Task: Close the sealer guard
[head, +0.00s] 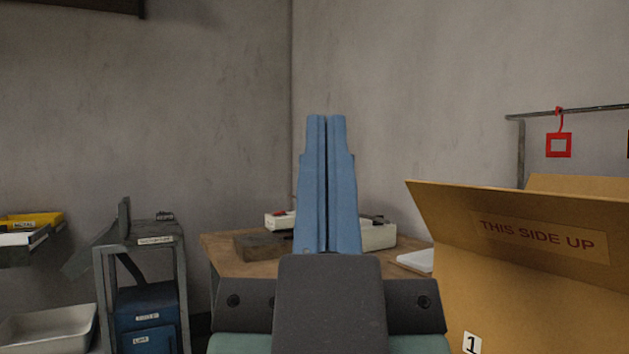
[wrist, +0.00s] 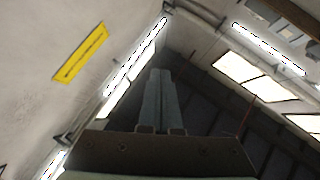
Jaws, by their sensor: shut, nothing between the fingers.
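My gripper (head: 326,120) stands upright in the middle of the head view, its two blue fingers pressed together with nothing between them. It also shows in the wrist view (wrist: 160,76), pointing toward the ceiling. A low white device, perhaps the sealer (head: 379,237), sits on the wooden table behind my gripper. My fingers hide its middle, so I cannot make out the guard or whether it is open. My gripper appears apart from it. The wrist view shows no sealer.
A large cardboard box (head: 520,270) stands at the right, close to the wooden table (head: 222,250). A grey stand (head: 168,254) with blue bins (head: 147,318) is at the left. A red tag (head: 558,145) hangs from a rail. The space above the table is clear.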

